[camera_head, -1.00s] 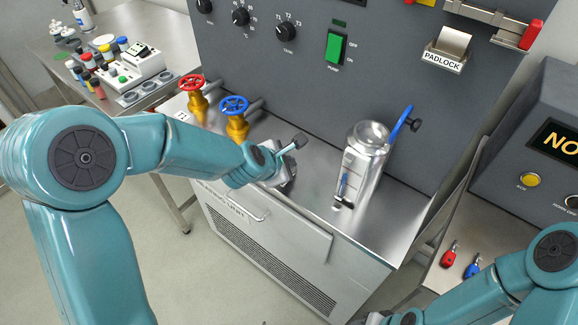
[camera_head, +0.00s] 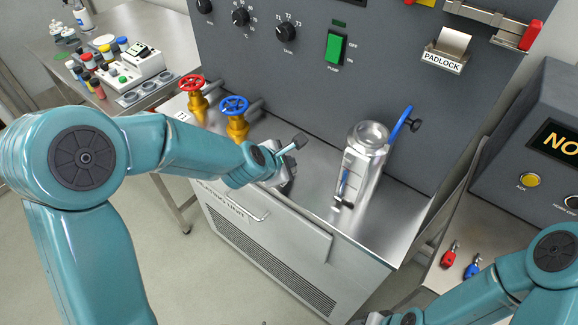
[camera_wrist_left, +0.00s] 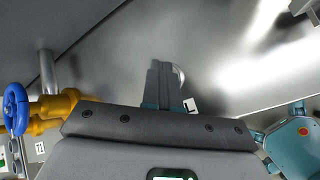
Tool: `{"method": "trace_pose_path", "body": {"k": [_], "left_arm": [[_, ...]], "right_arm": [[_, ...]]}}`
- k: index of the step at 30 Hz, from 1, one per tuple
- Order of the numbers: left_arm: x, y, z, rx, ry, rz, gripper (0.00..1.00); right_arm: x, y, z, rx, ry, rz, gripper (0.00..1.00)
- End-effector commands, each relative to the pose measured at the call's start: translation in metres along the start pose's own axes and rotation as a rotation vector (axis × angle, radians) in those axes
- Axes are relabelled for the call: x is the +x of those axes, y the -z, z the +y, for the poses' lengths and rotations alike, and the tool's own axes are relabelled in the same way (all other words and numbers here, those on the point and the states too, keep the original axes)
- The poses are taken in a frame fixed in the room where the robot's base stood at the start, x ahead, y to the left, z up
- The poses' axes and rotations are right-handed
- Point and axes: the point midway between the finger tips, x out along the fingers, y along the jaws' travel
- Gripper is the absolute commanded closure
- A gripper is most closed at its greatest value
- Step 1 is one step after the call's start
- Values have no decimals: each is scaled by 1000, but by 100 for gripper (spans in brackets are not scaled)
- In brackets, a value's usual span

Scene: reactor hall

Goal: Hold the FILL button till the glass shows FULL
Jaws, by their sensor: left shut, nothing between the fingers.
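My left gripper (camera_head: 296,144) is shut and empty over the steel counter, left of the metal tank (camera_head: 372,155). In the left wrist view the closed fingers (camera_wrist_left: 163,85) point at the bright metal surface. A small white label (camera_wrist_left: 191,104) shows beside them, with what looks like an L. I cannot make out the FILL button, nor whether the fingertips touch anything. The tank's narrow sight glass (camera_head: 343,182) shows a dark blue strip; no FULL reading is legible. My right arm is at the lower right, and its fingers cannot be made out.
A red valve wheel (camera_head: 191,83) and a blue one (camera_head: 234,105) stand behind my left wrist. The blue one also shows in the left wrist view (camera_wrist_left: 14,108). A blue-handled lever (camera_head: 402,124) is beside the tank. A green switch (camera_head: 335,48) is on the panel.

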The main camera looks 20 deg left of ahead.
Motion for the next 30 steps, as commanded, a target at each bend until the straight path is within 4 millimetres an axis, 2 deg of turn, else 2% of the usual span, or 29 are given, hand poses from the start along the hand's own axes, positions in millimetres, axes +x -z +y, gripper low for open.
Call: {"method": "trace_pose_path", "body": {"k": [7, 20, 30], "left_arm": [[-10, -7, 7, 1, 0, 0, 100], [-13, -9, 9, 0, 0, 0, 100], [-36, -26, 26, 1, -1, -1, 100]], "right_arm": [[-12, 0, -4, 0, 0, 0, 57], [-15, 0, -5, 0, 0, 0, 57], [-44, -1, -16, 0, 0, 0, 57]]}}
